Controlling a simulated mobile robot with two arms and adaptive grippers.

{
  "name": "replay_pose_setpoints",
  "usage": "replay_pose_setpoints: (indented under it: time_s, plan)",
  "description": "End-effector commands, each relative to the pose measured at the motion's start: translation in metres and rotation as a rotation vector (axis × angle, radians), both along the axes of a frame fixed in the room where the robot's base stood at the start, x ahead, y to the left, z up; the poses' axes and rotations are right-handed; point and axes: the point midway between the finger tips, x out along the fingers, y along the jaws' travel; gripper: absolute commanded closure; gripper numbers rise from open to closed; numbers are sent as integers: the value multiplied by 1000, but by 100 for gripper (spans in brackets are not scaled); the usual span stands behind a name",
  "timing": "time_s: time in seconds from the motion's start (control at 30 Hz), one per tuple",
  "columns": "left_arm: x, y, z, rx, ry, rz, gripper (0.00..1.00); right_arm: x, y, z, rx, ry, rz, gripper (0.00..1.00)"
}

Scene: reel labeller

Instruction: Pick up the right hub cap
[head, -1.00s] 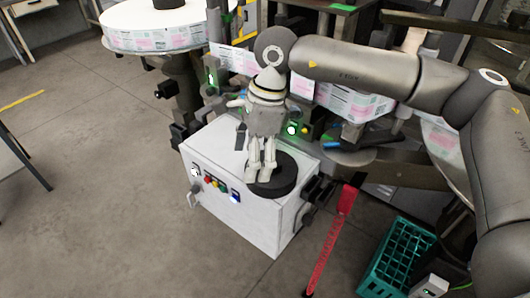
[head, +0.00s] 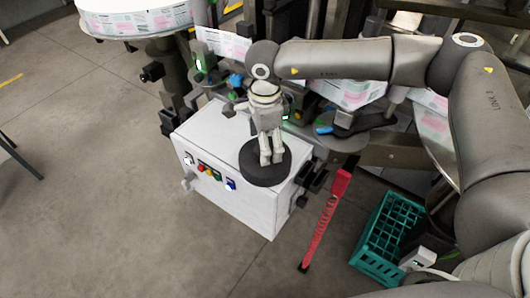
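The right hub cap (head: 262,172) is a black round disc lying on the white top of the control box. My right gripper (head: 271,162) points down over it, with its fingertips at or just above the disc's upper face. The fingers look close together, but the angle hides any gap between them and whether they touch the disc. My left gripper is not in view.
The white control box (head: 235,213) has coloured buttons on its front. A red strap-like bar (head: 325,222) hangs to its right. A teal crate (head: 390,238) stands on the floor at lower right. A label reel (head: 135,20) sits at upper left.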

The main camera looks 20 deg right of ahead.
Motion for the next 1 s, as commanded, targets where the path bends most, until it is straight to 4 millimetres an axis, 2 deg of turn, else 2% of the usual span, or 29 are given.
replay_pose_setpoints:
  time_s: [0.03, 0.13, 0.4, 0.83, 0.87, 1.0]
  plan:
    - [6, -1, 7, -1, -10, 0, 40, -1, 0, -5, -1, 4, -1, 23]
    - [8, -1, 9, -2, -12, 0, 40, 0, 0, -15, 0, 2, -1, 23]
    - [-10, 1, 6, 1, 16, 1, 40, 0, 0, -20, 0, 0, -1, 23]
    - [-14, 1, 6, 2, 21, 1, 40, 0, -1, -19, 0, 0, -2, 78]
    - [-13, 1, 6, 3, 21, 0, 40, 0, -1, -19, 0, 0, -2, 81]
    - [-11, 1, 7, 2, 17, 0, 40, 0, 0, -18, 1, -1, -2, 81]
